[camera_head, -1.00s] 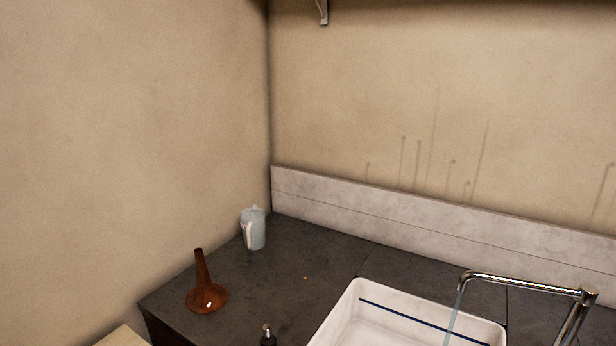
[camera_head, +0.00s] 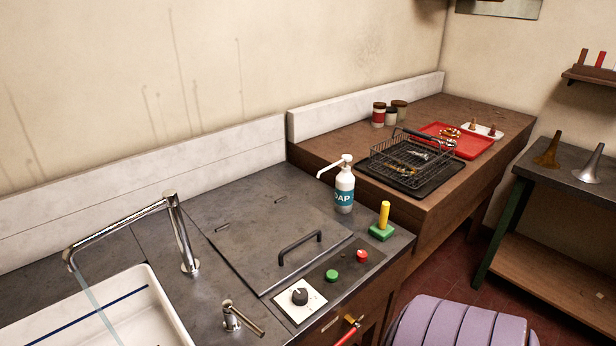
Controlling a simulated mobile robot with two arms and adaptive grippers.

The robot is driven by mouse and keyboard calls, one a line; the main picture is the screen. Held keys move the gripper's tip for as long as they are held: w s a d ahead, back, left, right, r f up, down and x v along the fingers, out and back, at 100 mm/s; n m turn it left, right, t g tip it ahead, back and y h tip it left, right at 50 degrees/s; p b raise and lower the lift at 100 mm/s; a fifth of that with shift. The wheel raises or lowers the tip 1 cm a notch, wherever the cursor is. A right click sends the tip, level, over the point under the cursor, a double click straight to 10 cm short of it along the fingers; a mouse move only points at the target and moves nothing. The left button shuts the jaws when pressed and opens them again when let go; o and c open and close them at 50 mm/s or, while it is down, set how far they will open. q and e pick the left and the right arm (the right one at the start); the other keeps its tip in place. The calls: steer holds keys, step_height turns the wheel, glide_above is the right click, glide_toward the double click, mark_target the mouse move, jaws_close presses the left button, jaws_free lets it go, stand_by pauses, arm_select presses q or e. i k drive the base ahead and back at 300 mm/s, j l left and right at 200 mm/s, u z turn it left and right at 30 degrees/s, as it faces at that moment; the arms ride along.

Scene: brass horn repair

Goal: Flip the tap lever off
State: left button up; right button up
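The chrome tap (camera_head: 181,232) stands on the dark counter behind the white sink (camera_head: 150,312), its spout reaching left over the basin. A thin stream of water (camera_head: 97,306) runs from the spout into the sink. A short metal post with a lever (camera_head: 240,318) stands on the counter just right of the sink; its handle points to the lower right. Neither of my grippers is in view.
Right of the lever are a black knob (camera_head: 299,296), a green button (camera_head: 332,275) and a red button (camera_head: 362,256). A lid with a black handle (camera_head: 299,247), a soap bottle (camera_head: 344,188) and a yellow-handled green block (camera_head: 382,226) are behind. A purple ridged object (camera_head: 460,325) is at front right.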

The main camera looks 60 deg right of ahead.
mark_target(228, 307)
steer(key=z, duration=1.15)
